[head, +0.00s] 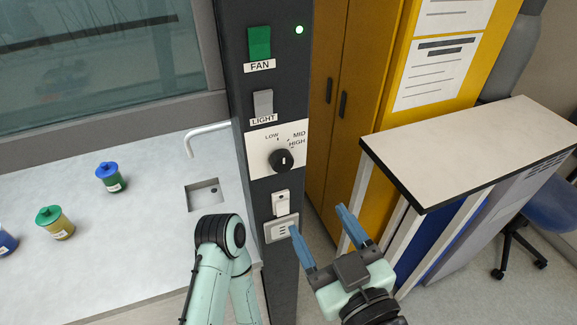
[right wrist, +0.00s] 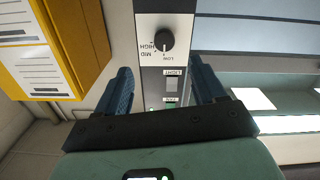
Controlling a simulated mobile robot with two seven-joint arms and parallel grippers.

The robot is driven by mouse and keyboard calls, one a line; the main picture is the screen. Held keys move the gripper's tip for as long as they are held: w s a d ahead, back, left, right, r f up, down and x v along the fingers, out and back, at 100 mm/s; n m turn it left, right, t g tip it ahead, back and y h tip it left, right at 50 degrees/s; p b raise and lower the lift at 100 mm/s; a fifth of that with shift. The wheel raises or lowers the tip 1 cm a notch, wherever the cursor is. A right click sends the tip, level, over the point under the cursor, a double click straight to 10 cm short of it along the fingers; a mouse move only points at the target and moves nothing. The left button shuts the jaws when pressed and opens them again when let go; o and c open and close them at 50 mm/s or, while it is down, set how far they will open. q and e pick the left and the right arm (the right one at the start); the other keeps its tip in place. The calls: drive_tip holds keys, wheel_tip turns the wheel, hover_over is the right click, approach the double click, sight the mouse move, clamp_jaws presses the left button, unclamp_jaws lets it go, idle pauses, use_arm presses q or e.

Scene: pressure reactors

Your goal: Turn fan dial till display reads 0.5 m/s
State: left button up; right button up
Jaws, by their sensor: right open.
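The fan dial is a round black knob (head: 281,160) with a pale mark, on a white plate (head: 262,139) printed LOW, MID and HIGH. It sits on the dark control column. The knob also shows upside down in the right wrist view (right wrist: 165,40), beyond the fingers; I cannot tell its exact setting. My right gripper (head: 318,219) is open and empty, with blue fingers spread, below and right of the dial in the head view and apart from it. In the right wrist view the gripper (right wrist: 160,78) frames the column. No speed reading is legible. My left gripper is out of view.
Above the dial are a green FAN switch (head: 259,42), a grey LIGHT switch (head: 263,103) and a lit green lamp (head: 299,29). A socket (head: 281,228) sits below. A yellow cabinet (head: 350,90) and a bench (head: 470,150) stand right; capped jars (head: 110,177) stand left.

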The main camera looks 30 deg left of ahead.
sight(283, 164)
drive_tip(key=p+x, duration=0.1)
drive_tip(key=x, duration=0.3)
drive_tip(key=r+p+x, duration=0.1)
drive_tip(key=x, duration=0.8)
drive_tip(key=shift+s+a+r+p, duration=0.15)
drive_tip(key=shift+s+a+p, duration=0.1)
drive_tip(key=shift+s+p, duration=0.15)
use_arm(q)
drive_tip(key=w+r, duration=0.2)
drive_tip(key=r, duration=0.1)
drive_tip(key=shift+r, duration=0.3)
